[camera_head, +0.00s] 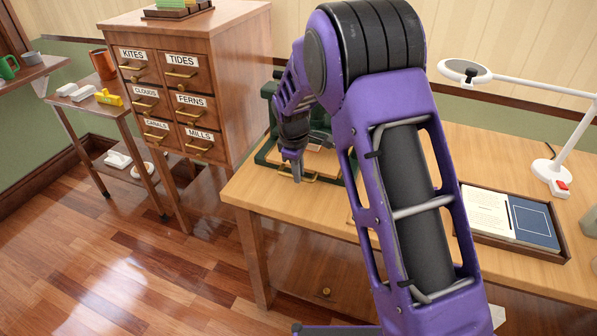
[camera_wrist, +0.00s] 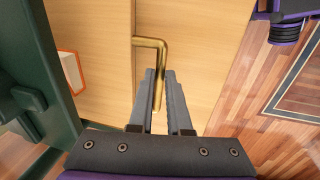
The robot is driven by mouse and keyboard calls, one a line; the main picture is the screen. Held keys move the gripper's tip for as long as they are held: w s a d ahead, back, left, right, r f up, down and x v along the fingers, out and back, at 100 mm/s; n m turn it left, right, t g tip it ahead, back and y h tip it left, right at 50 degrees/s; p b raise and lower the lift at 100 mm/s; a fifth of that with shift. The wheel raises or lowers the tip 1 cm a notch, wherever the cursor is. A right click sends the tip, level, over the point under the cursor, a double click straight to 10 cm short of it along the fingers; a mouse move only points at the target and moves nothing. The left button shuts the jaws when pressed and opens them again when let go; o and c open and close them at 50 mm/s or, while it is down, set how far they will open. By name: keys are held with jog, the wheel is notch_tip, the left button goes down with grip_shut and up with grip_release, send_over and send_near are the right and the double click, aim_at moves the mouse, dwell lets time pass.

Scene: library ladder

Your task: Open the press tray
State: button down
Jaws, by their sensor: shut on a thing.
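The green press (camera_head: 268,150) stands on the wooden desk, partly hidden behind my arm. Its light wooden tray (camera_head: 318,163) has a brass handle (camera_head: 312,179) at the front. My gripper (camera_head: 297,177) is at that handle, pointing down. In the wrist view the brass handle (camera_wrist: 150,43) runs in between the two grey fingers of my gripper (camera_wrist: 160,78), which are shut on it. My arm hides the press's right side.
A label-drawer cabinet (camera_head: 185,85) stands left of the desk (camera_head: 262,200). A side table (camera_head: 85,105) with small items is farther left. A document tray (camera_head: 500,240) and a white lamp (camera_head: 550,170) are on the desk's right. Wooden floor in front is clear.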

jog(key=shift+s+a, duration=0.1)
jog(key=shift+s, duration=0.05)
jog(key=s+a, duration=0.3)
jog(key=s, duration=0.5)
jog(key=s+a+b, duration=0.1)
jog(key=s+a, duration=0.1)
jog(key=s, duration=0.6)
jog(key=shift+a, duration=0.4)
jog(key=shift+s, duration=0.1)
jog(key=c, duration=0.9)
grip_release()
jog(key=shift+o, duration=0.2)
jog(key=s+a+r+p, duration=0.1)
jog(key=s+r+p, duration=0.1)
jog(key=r, duration=1.5)
jog(key=shift+s+p, duration=0.4)
jog(key=shift+s, duration=0.2)
